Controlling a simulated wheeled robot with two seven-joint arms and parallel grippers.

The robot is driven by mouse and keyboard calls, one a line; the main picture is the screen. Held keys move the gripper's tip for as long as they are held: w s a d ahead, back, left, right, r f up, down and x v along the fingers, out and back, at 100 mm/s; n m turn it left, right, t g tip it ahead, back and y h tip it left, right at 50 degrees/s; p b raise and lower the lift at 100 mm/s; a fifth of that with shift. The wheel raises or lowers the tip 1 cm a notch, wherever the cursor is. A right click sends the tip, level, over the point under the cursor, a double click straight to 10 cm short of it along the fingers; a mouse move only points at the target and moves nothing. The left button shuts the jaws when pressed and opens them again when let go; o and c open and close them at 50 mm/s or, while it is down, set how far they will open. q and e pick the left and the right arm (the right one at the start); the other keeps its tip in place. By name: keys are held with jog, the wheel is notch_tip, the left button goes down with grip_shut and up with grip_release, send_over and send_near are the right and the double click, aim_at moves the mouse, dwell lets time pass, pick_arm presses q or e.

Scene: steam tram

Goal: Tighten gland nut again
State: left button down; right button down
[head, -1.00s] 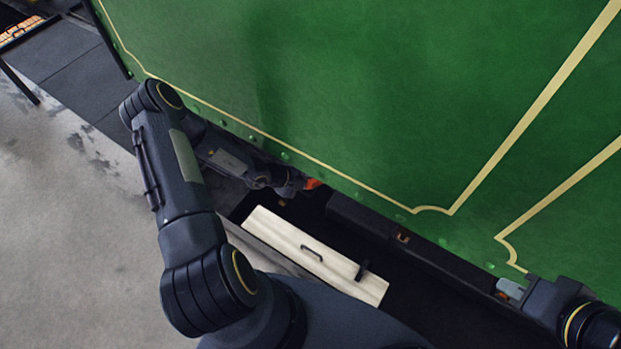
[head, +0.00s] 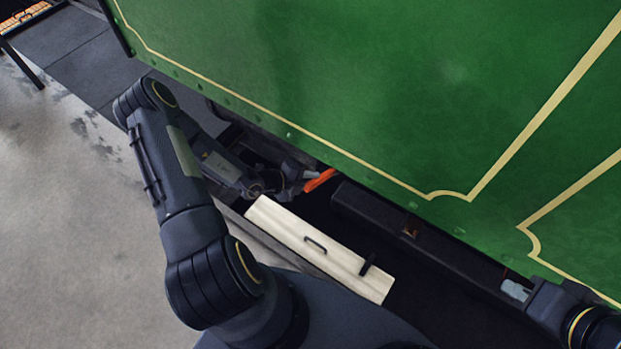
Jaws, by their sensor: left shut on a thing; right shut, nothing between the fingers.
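My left gripper (head: 300,180) reaches in under the lower edge of the green tram side. It is shut on an orange tool (head: 320,180), of which only an orange bar shows to the right of the fingers. The rest of the tool is hidden by the gripper and shadow. I cannot make out the gland nut; the space under the tram side is dark. My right gripper (head: 515,290) is at the lower right, close to the tram's lower edge, shut and empty.
The green tram side (head: 380,90) with cream lining fills the upper right. A pale board (head: 318,247) with a black handle lies below my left gripper. A dark beam (head: 390,222) runs under the tram edge. Bare grey floor (head: 60,230) is free at the left.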

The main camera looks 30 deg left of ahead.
pick_arm(q)
jog(key=s+f+b, duration=0.1)
jog(key=s+f+t+b, duration=0.1)
jog(key=f+b, duration=0.1)
jog(key=shift+a+h, duration=0.1)
jog(key=shift+h, duration=0.2)
jog(key=shift+m+t+h, duration=0.3)
jog(key=shift+m+t, duration=0.1)
jog(key=shift+t, duration=0.5)
jog(key=f+b, duration=0.1)
jog(key=s+f+b, duration=0.1)
jog(key=f+b, duration=0.2)
jog(key=b, duration=0.1)
jog(key=shift+s+a+f, duration=0.15)
jog(key=shift+s+f, duration=0.05)
jog(key=shift+s, duration=0.2)
